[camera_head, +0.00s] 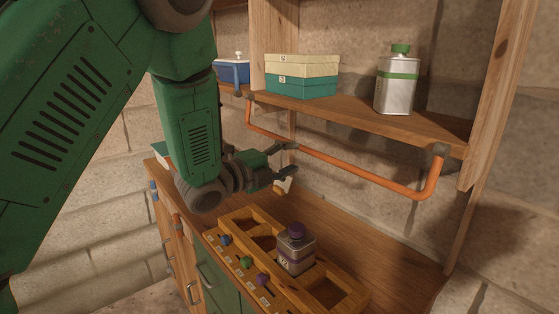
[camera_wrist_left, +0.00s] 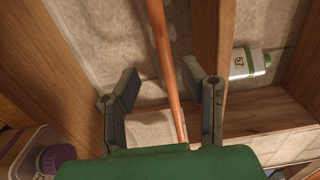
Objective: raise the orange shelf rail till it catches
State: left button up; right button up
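The orange shelf rail (camera_head: 340,163) hangs in a U shape below the front edge of the wooden shelf (camera_head: 385,113), its two ends at dark brackets. My left gripper (camera_head: 287,163) is just below the left half of the rail, above the counter. Its fingers are apart with nothing held. In the left wrist view, the rail (camera_wrist_left: 165,60) runs lengthwise through the gap between the two open fingers of my left gripper (camera_wrist_left: 162,82). It seems to lie beyond them, and I see no contact. My right gripper is in neither view.
On the shelf stand a cream-and-teal box (camera_head: 302,76), a metal bottle with green cap (camera_head: 397,82) and a blue container (camera_head: 232,70). Below, a wooden rack (camera_head: 338,296) holds a purple-capped bottle (camera_head: 295,250). The counter behind the rack is mostly clear.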

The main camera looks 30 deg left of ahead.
aim_at(308, 151)
pick_arm(q)
jog(key=shift+x, duration=2.2)
jog(key=shift+d+r, duration=0.1)
jog(key=shift+d, duration=0.4)
jog(key=c, duration=0.9)
jog(key=shift+s+d, duration=0.1)
jog(key=shift+d, duration=0.1)
grip_shut()
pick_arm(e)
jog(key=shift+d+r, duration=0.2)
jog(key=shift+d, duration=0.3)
pick_arm(q)
jog(key=shift+a, duration=0.1)
